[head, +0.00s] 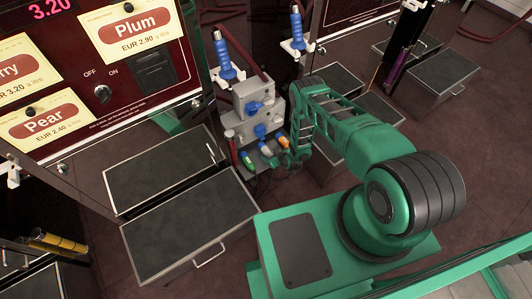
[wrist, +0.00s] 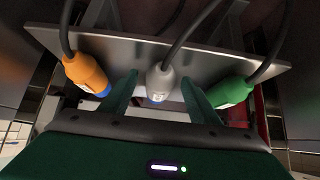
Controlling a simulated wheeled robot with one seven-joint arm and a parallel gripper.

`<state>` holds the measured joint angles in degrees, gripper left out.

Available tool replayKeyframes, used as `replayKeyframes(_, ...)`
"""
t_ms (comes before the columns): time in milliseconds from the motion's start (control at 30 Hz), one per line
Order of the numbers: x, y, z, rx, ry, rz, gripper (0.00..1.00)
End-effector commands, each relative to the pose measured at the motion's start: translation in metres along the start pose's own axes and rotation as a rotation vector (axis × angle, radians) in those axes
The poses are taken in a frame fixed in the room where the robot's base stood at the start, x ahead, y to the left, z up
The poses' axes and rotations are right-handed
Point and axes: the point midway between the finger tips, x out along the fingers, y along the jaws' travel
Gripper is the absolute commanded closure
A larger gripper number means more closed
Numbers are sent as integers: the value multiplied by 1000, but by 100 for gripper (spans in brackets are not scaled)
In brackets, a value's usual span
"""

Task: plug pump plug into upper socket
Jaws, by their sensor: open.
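A grey stand holds an upper blue socket (head: 254,107) and a lower blue socket (head: 261,131) in the head view. Below them is a row of plugs: green (head: 247,161), white (head: 267,151) and orange (head: 284,142). In the wrist view the orange plug (wrist: 86,73) is on the left, the white plug (wrist: 159,82) in the middle and the green plug (wrist: 232,91) on the right, each with a cable. My gripper (wrist: 160,80) is open, its fingers on either side of the white plug. I cannot tell whether they touch it. Which plug is the pump's is not shown.
A metal plate (wrist: 120,45) with the plugs along it lies before the gripper. Blue nozzles (head: 226,60) stand above the stand. A red pump panel (head: 140,45) is at left, with dark-topped boxes (head: 190,225) below.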

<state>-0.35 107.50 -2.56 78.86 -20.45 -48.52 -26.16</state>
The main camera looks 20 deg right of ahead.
Motion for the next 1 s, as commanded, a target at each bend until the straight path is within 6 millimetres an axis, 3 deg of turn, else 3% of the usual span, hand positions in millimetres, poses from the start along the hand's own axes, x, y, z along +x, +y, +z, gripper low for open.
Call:
replayKeyframes(933,0,0,0,0,0,0,44)
replayKeyframes(1000,0,0,0,0,0,0,61)
